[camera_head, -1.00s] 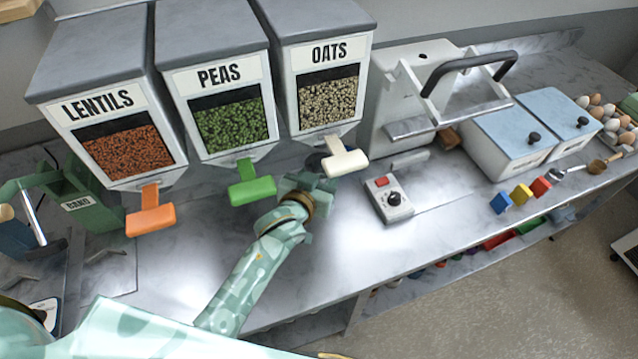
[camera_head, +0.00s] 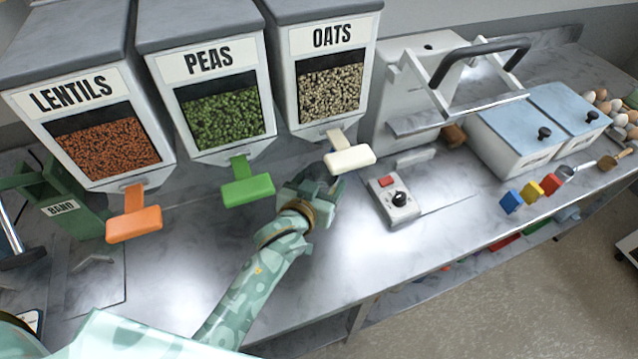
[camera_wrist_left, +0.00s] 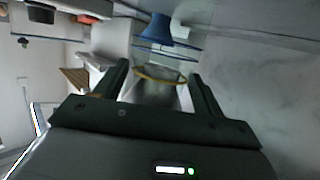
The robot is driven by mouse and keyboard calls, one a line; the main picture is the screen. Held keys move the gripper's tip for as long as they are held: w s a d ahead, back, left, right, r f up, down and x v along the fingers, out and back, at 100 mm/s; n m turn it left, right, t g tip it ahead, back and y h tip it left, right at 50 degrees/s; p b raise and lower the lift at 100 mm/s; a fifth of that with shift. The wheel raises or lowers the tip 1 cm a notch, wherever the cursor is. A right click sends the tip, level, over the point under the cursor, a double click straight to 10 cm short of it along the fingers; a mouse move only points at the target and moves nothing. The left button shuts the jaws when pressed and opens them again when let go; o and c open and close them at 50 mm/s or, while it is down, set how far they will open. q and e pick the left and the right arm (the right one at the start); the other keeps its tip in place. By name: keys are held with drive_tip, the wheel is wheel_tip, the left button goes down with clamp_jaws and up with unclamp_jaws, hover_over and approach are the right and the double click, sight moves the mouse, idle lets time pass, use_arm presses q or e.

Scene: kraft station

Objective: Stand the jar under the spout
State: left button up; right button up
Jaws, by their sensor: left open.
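A clear jar with a gold rim (camera_wrist_left: 160,88) shows in the left wrist view, between the two dark fingers of my left gripper (camera_wrist_left: 160,72). The fingers are open, one on each side of it; I cannot tell whether either touches it. A blue funnel-shaped part (camera_wrist_left: 157,28) shows just beyond the rim, apart from it in the picture. In the head view my left gripper (camera_head: 316,190) is low over the counter below the oats dispenser (camera_head: 330,75) and its cream handle (camera_head: 349,159). It hides the jar and the spout there. My right gripper is out of view.
The lentils dispenser (camera_head: 95,120) with an orange handle and the peas dispenser (camera_head: 212,95) with a green handle (camera_head: 248,191) stand left. A control box with a knob (camera_head: 393,202) lies right of my gripper, near a white lever press (camera_head: 410,95). Counter between gripper and front edge is clear.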

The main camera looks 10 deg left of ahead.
use_arm(q)
drive_tip(key=shift+s+r, duration=0.1)
drive_tip(key=shift+r, duration=0.15)
drive_tip(key=p+v, duration=0.2)
drive_tip(key=v, duration=0.9)
drive_tip(key=shift+s, duration=0.35)
